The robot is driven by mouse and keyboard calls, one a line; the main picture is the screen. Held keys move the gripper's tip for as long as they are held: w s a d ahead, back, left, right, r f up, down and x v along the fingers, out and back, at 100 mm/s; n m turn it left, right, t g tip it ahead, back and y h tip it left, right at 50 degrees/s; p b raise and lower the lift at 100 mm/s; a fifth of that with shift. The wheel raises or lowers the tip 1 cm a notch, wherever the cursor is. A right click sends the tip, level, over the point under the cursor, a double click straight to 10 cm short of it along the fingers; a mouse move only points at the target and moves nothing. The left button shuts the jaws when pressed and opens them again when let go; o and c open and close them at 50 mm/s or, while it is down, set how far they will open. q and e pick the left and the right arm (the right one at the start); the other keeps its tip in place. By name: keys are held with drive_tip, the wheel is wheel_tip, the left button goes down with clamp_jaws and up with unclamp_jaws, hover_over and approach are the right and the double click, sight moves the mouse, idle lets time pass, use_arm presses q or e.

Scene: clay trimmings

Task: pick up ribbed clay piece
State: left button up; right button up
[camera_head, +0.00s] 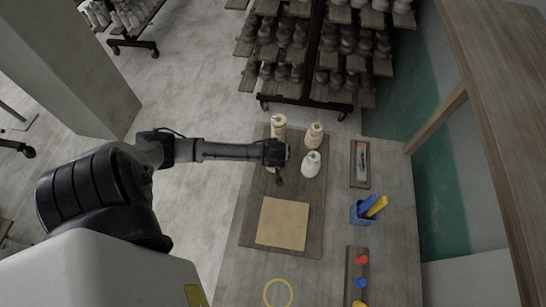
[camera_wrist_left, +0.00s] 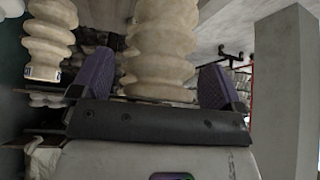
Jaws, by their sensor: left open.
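My left gripper (camera_head: 275,155) reaches in from the left over the far part of the table, beside the clay pieces. In the left wrist view the gripper (camera_wrist_left: 157,68) is open, with its two dark purple fingers apart. A second ribbed piece (camera_wrist_left: 50,36) is left of the fingers. In the head view one ribbed piece (camera_head: 279,127) stands behind the gripper and another (camera_head: 314,136) to its right. The gripper hides part of the area below it.
A whiter rounded piece (camera_head: 311,164) stands close to the right of the gripper. Nearer are a square tan board (camera_head: 283,223), a yellow ring (camera_head: 279,293) and a blue holder (camera_head: 362,212). A narrow tray (camera_head: 360,180) lies at right. Loaded shelves (camera_head: 318,60) stand behind the table.

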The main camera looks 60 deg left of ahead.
use_arm(q)
drive_tip(key=shift+c, duration=0.3)
drive_tip(key=c, duration=1.6)
clamp_jaws()
drive_tip(key=shift+r, duration=0.15)
